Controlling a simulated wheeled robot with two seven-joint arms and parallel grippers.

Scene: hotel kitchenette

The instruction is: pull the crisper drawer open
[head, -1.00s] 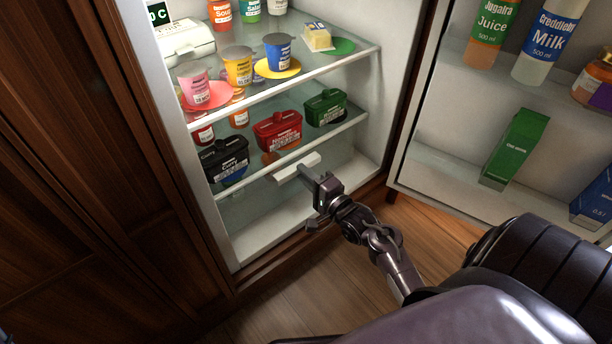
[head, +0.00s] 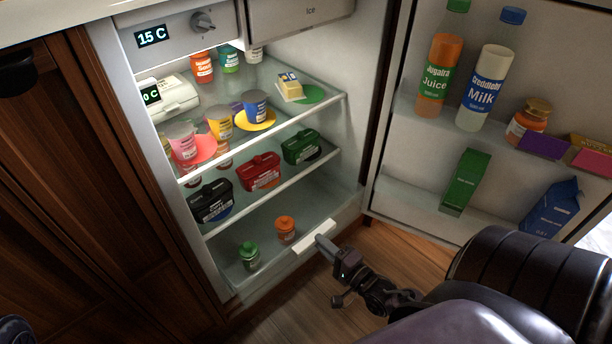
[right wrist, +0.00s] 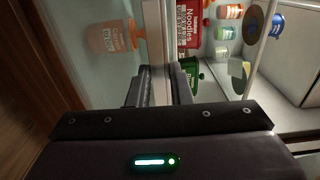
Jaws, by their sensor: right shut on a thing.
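The crisper drawer (head: 276,262) is the clear drawer at the bottom of the fridge, standing pulled out from under the shelf above. A green-lidded jar (head: 249,257) and an orange-lidded jar (head: 286,230) are inside it. Its white handle (head: 308,241) is on the front edge. My right gripper (head: 323,243) is shut on the handle's right part. In the right wrist view its two fingers (right wrist: 160,88) lie either side of the pale handle, and the orange jar (right wrist: 112,38) shows through the drawer. My left gripper is not in view.
Above the drawer, a glass shelf holds a black tub (head: 211,202), a red tub (head: 259,171) and a green tub (head: 301,147). The open fridge door (head: 405,165) with bottles and cartons stands at the right. Wooden cabinets (head: 90,190) are at the left.

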